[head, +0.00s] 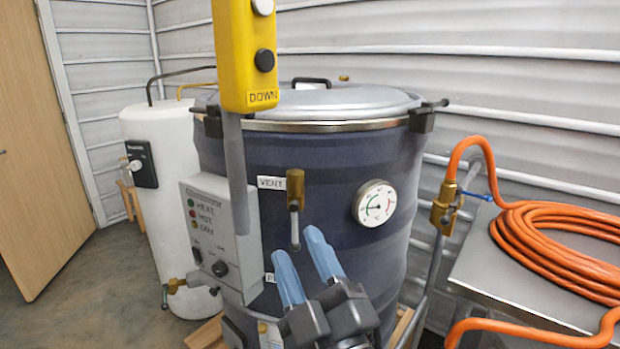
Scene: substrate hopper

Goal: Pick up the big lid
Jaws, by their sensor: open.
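The big lid (358,105) is a round grey metal cover lying flat on top of the dark blue drum (330,165). A black handle (311,82) stands up near its far middle. Dark clamps sit at its left and right rim, and the yellow pendant hides part of its left side. My gripper (307,243) has two light blue fingers that point up and away, apart from each other. It is low in front of the drum, below the lid, and I see nothing between the fingers.
A yellow pendant (249,55) marked DOWN hangs in front of the lid. The drum carries a control box (220,230), a vent valve (295,205) and a dial (375,204). A white tank (160,215) stands left. An orange hose (560,240) lies coiled on a metal table at right.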

